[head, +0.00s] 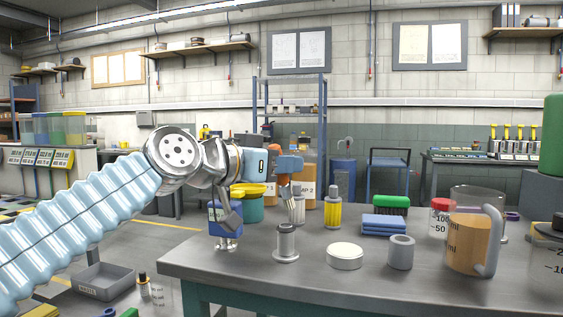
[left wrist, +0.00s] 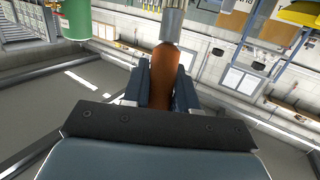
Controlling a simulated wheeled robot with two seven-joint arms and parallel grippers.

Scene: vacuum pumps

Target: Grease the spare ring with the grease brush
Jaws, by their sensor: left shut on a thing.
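My left gripper (head: 288,163) is shut on the orange-brown handle of the grease brush (head: 290,164) above the table's far left part. The brush hangs with its pale bristles (head: 298,206) down, behind a metal post with a wide foot (head: 286,243). In the left wrist view the handle (left wrist: 163,75) sits between both fingers, with the metal ferrule (left wrist: 172,25) beyond it. My right gripper is not in view.
A white round disc (head: 345,256) lies near the post on the grey table (head: 330,288). Behind are a yellow bottle (head: 333,212), folded blue cloths (head: 384,225) and a green-topped brush (head: 390,203). A jug (head: 468,243) stands at the right. The front middle table area is clear.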

